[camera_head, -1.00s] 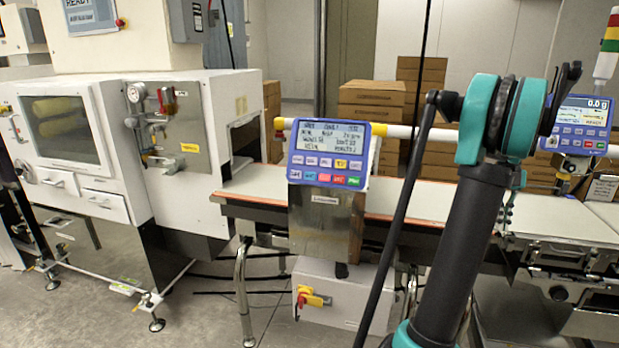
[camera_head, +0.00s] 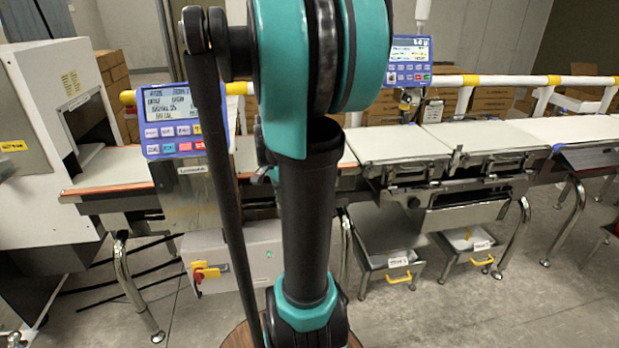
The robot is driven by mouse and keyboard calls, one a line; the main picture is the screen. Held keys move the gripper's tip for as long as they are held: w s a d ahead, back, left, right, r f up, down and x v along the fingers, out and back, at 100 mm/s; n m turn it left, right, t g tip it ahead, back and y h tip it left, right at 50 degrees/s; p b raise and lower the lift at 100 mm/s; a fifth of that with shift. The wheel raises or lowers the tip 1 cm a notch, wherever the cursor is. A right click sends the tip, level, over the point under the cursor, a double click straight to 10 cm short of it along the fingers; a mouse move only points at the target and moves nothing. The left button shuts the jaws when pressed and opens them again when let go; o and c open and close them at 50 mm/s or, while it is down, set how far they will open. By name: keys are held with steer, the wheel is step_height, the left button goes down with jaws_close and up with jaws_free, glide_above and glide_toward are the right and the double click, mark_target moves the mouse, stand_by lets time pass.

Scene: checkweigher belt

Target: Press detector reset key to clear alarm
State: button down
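The blue detector control panel (camera_head: 172,119) stands on a metal bracket at the left, in front of the belt. It has a lit text display (camera_head: 167,105) and rows of small coloured keys (camera_head: 175,145). The display text is too small to read surely, though its last line looks like "METAL". I cannot tell which key is the reset key. My arm stands upright in the middle and hides the panel's right edge. My gripper is not in view.
A second blue panel (camera_head: 408,61) stands behind the weigh belts (camera_head: 398,143) at the right. A white cabinet (camera_head: 40,150) is at the left. A grey box with a red and yellow switch (camera_head: 205,272) sits below the panel. Two bins (camera_head: 385,265) with yellow handles are under the belts.

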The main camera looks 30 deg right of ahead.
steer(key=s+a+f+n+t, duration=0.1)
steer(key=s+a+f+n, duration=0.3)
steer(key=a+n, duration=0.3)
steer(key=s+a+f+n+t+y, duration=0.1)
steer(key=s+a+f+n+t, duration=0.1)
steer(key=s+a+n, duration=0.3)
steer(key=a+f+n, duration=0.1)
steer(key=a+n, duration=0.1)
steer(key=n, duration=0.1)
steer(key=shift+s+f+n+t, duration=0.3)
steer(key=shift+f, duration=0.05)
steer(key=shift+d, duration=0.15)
